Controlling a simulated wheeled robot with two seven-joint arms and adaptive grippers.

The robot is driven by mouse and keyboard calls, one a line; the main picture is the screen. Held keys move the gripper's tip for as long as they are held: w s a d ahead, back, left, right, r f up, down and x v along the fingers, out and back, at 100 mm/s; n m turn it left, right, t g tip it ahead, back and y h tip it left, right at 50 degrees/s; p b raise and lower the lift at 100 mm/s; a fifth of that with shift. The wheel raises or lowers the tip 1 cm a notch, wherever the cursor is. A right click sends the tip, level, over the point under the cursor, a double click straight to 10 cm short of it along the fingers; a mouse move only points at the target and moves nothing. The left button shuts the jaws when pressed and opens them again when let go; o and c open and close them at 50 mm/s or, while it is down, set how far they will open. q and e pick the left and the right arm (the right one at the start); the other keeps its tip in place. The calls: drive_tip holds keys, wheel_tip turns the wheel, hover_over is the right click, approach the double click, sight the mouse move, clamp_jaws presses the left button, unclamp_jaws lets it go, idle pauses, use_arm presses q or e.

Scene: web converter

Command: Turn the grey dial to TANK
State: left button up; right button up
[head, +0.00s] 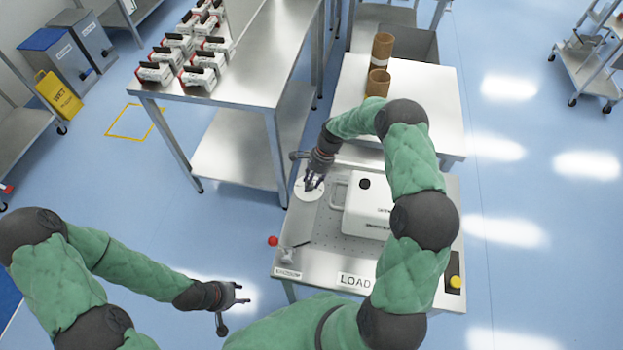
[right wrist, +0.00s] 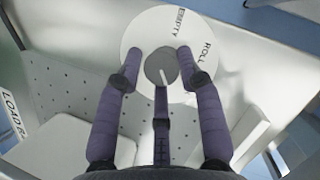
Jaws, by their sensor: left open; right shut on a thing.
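The grey dial (right wrist: 158,62) is a small round knob with a pale pointer line, on a white disc (right wrist: 140,35) lettered EMPTY and ROLL. The pointer line runs from the knob's middle toward the lower edge, away from both words. TANK cannot be read. In the head view the white disc (head: 302,194) lies at the left of the steel machine top, and my right gripper hides the knob. My right gripper (head: 312,184), also in the right wrist view (right wrist: 160,62), has its fingers around the dial. My left gripper (head: 241,293) is open and empty, left of the machine.
A white boxy unit (head: 368,208) stands right of the disc on the perforated top. A red knob (head: 273,241), a LOAD label (head: 355,281) and a yellow button (head: 455,282) are near the front. A steel table (head: 262,70) with several devices stands behind, left.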

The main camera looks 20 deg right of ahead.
drive_tip(key=m+p, duration=0.1)
drive_tip(key=m+t, duration=0.1)
drive_tip(key=m, duration=0.1)
drive_tip(key=a+m+p, duration=0.1)
drive_tip(key=m, duration=0.1)
drive_tip(key=shift+s+t+p, duration=0.25)
drive_tip(key=shift+t+p, duration=0.05)
drive_tip(key=shift+t, duration=0.1)
drive_tip(key=shift+w+m+t+p, duration=0.1)
drive_tip(key=shift+m+t+p, duration=0.4)
drive_tip(key=shift+m, duration=0.5)
drive_tip(key=shift+d, duration=0.1)
drive_tip(key=shift+w, duration=0.15)
drive_tip(key=o, duration=1)
drive_tip(key=shift+o, duration=0.2)
drive_tip(key=shift+w, duration=0.2)
drive_tip(key=shift+s+d, duration=0.1)
drive_tip(key=shift+s, duration=0.05)
drive_tip(key=v, duration=1.2)
